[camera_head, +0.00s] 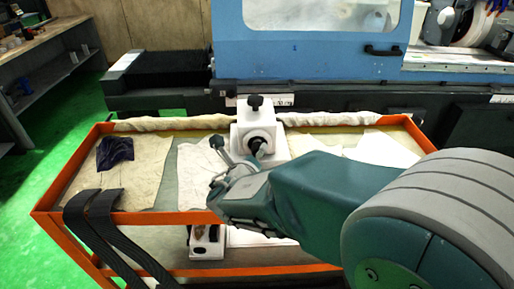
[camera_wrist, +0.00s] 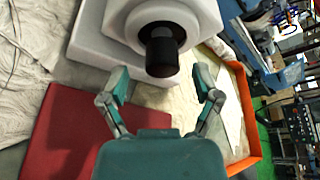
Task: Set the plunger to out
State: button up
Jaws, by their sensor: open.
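The plunger (camera_wrist: 162,50) is a short black knob on a round collar at the front of a white block-shaped unit (camera_wrist: 92,38). In the head view the white unit (camera_head: 254,127) stands on the orange-edged cart with a black knob (camera_head: 255,102) on top, and the plunger (camera_head: 258,146) faces my arm. My gripper (camera_wrist: 162,90) is open in the wrist view, its two fingers spread on either side and just short of the plunger, with nothing between them. In the head view my gripper (camera_head: 232,168) is beside the plunger, to its left, partly hidden by my arm.
The orange-rimmed cart (camera_head: 190,216) holds cloths and a dark rag (camera_head: 115,152). A red mat (camera_wrist: 65,135) lies below the unit in the wrist view. The blue grinder (camera_head: 300,52) stands behind the cart. Green floor (camera_head: 85,95) is open at left.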

aim_at(257, 150)
jog(key=shift+x, duration=1.85)
jog(key=shift+c, duration=0.3)
grip_shut()
jog(key=shift+s, duration=0.1)
